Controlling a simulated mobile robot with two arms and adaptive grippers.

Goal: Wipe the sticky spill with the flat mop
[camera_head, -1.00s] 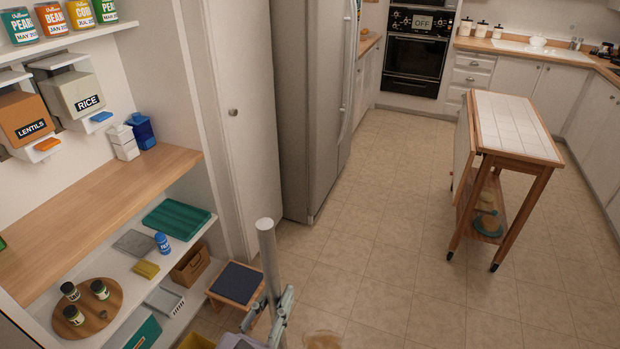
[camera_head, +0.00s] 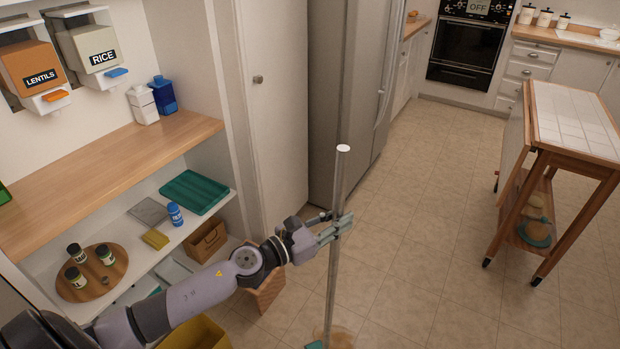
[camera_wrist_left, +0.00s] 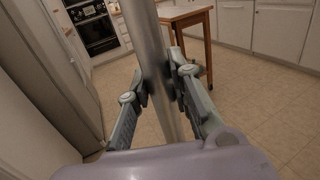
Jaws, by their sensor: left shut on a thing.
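The flat mop's grey metal pole (camera_head: 335,250) stands almost upright, leaning slightly, with its white-capped top pointing up. My left gripper (camera_head: 338,226) is shut on the pole at its upper part. In the left wrist view, the pole (camera_wrist_left: 148,50) runs between the two fingers of my left gripper (camera_wrist_left: 165,88). A bit of the teal mop head (camera_head: 315,345) shows at the bottom edge; the rest is cut off. A brownish sticky spill (camera_head: 342,338) lies on the tiles beside the pole's foot, partly out of frame. My right gripper is not in view.
A rolling cart (camera_head: 570,125) with a tiled top stands to the right. Pantry shelves (camera_head: 110,160) with jars and boxes are on the left. A yellow bin (camera_head: 200,335) sits on the floor. The floor (camera_head: 420,230) between fridge and cart is clear.

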